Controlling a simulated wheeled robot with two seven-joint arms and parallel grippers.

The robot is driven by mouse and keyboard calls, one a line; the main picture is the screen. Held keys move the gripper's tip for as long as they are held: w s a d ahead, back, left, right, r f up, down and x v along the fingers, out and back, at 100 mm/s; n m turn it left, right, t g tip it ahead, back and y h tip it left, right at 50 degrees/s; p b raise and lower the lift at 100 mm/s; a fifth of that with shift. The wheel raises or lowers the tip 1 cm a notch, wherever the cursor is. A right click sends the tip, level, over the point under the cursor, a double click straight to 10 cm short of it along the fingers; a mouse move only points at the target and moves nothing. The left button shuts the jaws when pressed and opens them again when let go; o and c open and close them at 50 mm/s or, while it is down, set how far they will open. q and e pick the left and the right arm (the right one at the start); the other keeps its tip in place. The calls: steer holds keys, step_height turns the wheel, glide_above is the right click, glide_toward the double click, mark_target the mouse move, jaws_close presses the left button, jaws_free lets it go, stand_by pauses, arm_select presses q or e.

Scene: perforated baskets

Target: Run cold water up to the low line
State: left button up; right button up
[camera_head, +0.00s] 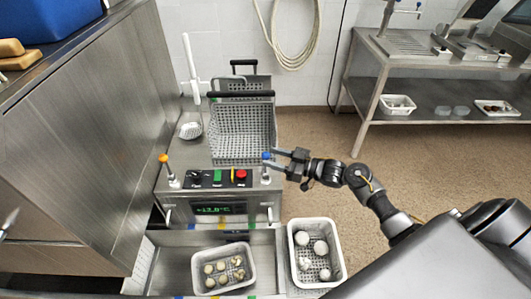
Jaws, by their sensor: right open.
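The cold tap with a blue top (266,157) stands at the back right of the steel control panel. My right gripper (273,159) is open, with its fingertips right at the blue top; I cannot tell whether they touch it. A tap with an orange top (164,159) stands at the panel's left. The front display (216,209) reads about +13.8°C in green. The sink basin (174,262) lies below the panel, with coloured marks on its edges. I cannot make out water or a low line.
A white basket with pale round items (250,268) sits in the basin. Another white basket (293,259) stands at its right. Perforated metal baskets (216,118) stand behind the panel. A tall steel cabinet (75,140) bounds the left. A steel table (376,70) stands back right.

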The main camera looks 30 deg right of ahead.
mark_target(266, 156)
steer(key=shift+x, duration=1.6)
jaws_close()
